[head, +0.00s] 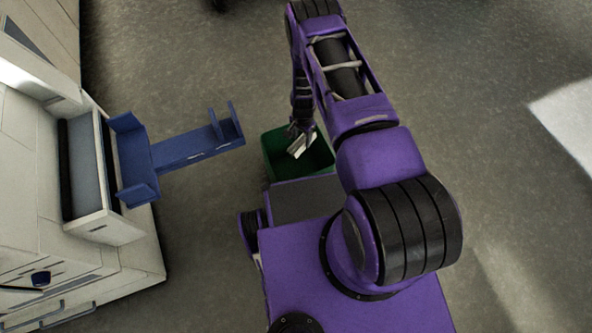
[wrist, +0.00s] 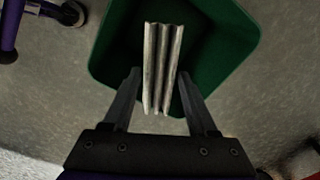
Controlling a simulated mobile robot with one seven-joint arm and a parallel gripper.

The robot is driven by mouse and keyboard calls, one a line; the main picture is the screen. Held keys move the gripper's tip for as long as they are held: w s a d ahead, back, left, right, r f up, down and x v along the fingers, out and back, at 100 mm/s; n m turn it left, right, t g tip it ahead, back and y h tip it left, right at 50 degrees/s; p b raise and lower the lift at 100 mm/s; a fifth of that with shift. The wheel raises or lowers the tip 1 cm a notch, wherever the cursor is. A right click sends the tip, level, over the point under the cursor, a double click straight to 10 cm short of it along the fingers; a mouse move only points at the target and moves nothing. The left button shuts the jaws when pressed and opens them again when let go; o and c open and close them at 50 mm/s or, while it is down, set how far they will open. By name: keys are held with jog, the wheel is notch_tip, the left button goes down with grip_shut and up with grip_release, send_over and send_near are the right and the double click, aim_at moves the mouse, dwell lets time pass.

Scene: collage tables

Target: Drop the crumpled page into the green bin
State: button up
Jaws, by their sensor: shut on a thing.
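The crumpled page (head: 297,147) is pale and folded into ridges; it also shows in the wrist view (wrist: 162,62). My gripper (head: 301,132) is shut on it and holds it above the green bin (head: 319,158). In the wrist view my gripper's fingers (wrist: 160,103) stand on either side of the page's near end, and the page points away from them over the bin's dark interior (wrist: 225,50). The bin stands on the floor just beyond my base in the head view. Part of its inside is hidden by the page and my arm.
A white cabinet (head: 30,190) stands at the left with an open drawer (head: 105,228). A blue bracket-like piece (head: 185,152) reaches from the drawer toward the bin. Grey floor (head: 480,80) lies clear to the right and behind.

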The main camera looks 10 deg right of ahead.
jog(key=o, duration=1.4)
jog(key=shift+c, duration=0.2)
jog(key=shift+r, duration=0.1)
notch_tip(320, 180, up, 17)
jog(key=p, duration=0.2)
jog(key=shift+r+p, duration=0.15)
jog(key=shift+p, duration=0.25)
